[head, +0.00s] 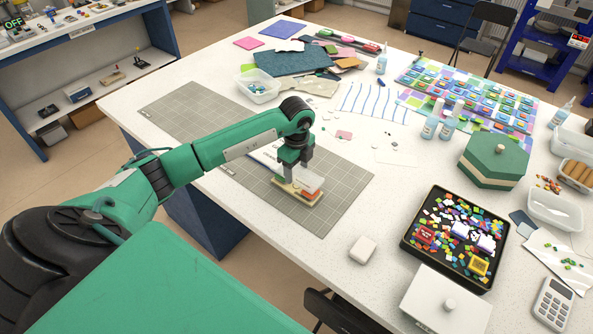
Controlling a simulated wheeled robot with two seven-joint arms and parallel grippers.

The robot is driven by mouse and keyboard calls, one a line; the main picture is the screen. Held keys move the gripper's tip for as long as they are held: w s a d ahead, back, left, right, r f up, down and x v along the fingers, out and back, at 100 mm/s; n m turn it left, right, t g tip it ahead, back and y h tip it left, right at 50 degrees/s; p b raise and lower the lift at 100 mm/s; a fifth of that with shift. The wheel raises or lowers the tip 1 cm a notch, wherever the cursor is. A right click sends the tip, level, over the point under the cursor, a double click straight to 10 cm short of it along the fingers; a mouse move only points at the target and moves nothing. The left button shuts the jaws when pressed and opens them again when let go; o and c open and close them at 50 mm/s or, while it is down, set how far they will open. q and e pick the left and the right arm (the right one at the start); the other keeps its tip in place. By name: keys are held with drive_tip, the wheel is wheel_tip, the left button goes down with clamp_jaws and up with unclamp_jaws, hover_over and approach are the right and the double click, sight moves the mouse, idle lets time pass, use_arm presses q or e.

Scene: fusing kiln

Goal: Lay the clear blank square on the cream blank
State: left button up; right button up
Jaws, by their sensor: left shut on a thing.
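My left gripper (296,177) points down over the grey gridded mat near the middle of the table. It is shut on a small pale, translucent square, the clear blank square (311,182). The cream blank (285,187) lies just below it on the mat, with an orange piece (309,194) at its right end. The clear square is over the cream blank, partly covering it in this view. I cannot tell whether the two touch. The fingers hide part of both. My right gripper is not in view.
The grey mat (331,212) has free room around the blank. A white block (362,249) sits in front. A black tray of coloured pieces (412,243), a green hexagonal box (496,158) and bottles (430,126) stand to the right. A clear tub (259,92) is behind.

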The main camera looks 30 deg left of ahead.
sight(297, 172)
use_arm(q)
wheel_tip(297, 172, down, 2)
drive_tip(key=shift+f, duration=0.65)
drive_tip(key=o, duration=1.2)
drive_tip(key=shift+o, duration=0.2)
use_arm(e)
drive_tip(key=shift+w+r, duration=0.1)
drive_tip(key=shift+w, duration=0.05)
use_arm(q)
drive_tip(key=shift+r, duration=0.1)
drive_tip(key=shift+r, duration=0.2)
wheel_tip(297, 172, up, 12)
drive_tip(key=b, duration=0.4)
drive_tip(key=shift+r, duration=0.25)
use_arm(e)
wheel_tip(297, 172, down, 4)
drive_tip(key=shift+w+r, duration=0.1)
